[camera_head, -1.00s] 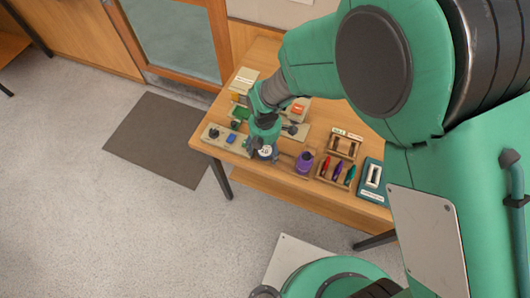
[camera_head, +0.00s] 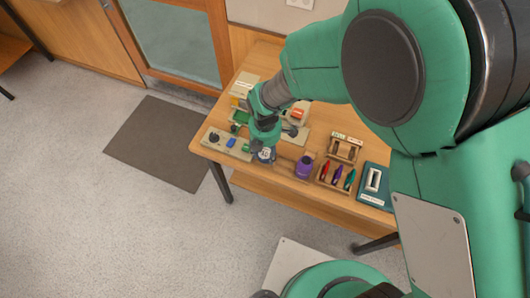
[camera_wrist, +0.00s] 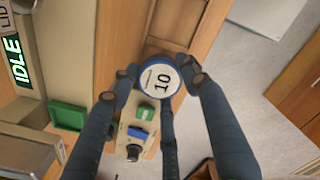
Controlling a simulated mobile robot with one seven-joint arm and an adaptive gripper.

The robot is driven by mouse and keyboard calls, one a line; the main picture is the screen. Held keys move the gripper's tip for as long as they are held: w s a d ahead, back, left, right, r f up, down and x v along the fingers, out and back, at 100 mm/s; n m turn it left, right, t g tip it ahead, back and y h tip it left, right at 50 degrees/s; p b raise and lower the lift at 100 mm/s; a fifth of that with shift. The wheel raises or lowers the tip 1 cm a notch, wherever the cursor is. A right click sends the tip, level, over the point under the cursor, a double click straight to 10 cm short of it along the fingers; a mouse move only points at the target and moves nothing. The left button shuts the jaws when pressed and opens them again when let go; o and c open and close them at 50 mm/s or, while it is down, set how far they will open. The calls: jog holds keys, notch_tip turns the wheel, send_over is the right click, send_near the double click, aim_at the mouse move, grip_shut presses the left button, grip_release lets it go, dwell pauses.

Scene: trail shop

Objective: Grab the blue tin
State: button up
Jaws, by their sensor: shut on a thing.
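The blue tin (camera_wrist: 160,84) shows in the wrist view as a round white lid marked 10 with a blue rim. It sits between the fingers of my gripper (camera_wrist: 163,88), which is shut on it. In the head view the tin (camera_head: 266,155) is at the table's front edge, just below my gripper (camera_head: 265,146). My fingers and hand hide part of its side. I cannot tell whether it touches the table.
A beige control panel (camera_head: 225,143) with a knob and buttons lies left of the tin. A purple container (camera_head: 304,166) stands to the right, beside a wooden rack (camera_head: 335,178) of coloured items. A teal box (camera_head: 375,185) is farther right. Open floor lies in front.

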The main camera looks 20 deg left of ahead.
notch_tip(320, 180, up, 2)
jog(key=shift+r, duration=0.2)
jog(key=s+d+r+p, duration=0.1)
jog(key=s+d+p, duration=0.1)
jog(key=s+d, duration=0.9)
jog(key=shift+s+r, duration=0.15)
jog(key=shift+s, duration=0.1)
